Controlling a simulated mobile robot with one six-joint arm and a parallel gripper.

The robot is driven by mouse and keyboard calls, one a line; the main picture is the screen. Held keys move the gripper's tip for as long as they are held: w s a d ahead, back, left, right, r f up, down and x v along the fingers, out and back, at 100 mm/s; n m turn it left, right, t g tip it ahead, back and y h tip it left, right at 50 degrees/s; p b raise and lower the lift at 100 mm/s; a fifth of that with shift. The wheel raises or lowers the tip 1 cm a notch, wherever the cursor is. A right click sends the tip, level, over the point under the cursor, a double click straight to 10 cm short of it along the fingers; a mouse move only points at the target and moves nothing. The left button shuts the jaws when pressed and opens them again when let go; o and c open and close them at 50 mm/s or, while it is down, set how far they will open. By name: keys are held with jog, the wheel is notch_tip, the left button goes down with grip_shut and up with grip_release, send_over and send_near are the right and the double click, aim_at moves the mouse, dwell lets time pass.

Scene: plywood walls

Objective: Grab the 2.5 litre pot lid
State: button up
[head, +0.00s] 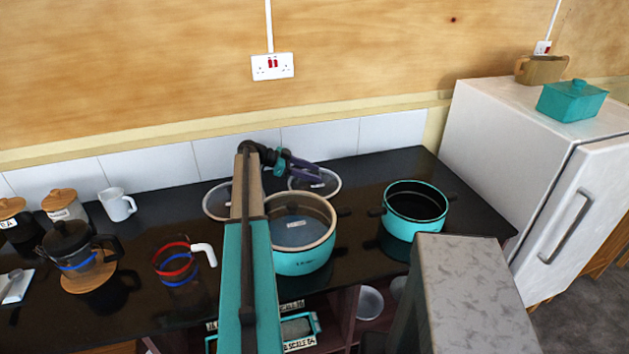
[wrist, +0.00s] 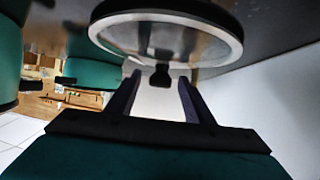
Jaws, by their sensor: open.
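A round glass lid with a pale rim and dark knob (head: 329,190) lies on the black worktop behind the pots. It fills the top of the wrist view (wrist: 222,48). My gripper (head: 303,168) is open over this lid. In the wrist view, the dark knob (wrist: 160,75) shows between my two fingertips (wrist: 159,86), with visible gaps either side. A second glass lid (head: 214,207) lies to the left, partly hidden by my arm. A large teal pot (head: 303,262) and a smaller teal pot (head: 415,227) stand in front. I cannot read which lid is 2.5 litre.
A tiled wall (head: 320,140) rises close behind the lids. A white fridge (head: 500,130) stands right of the worktop (head: 465,215). A cafetière (head: 72,245), a glass jug with coloured bands (head: 178,265) and a white milk jug (head: 118,205) stand to the left.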

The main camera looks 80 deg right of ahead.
jog(key=shift+s+d+f, duration=0.15)
jog(key=shift+s+f, duration=0.2)
jog(key=shift+s, duration=0.25)
jog(key=shift+c, duration=0.5)
grip_shut()
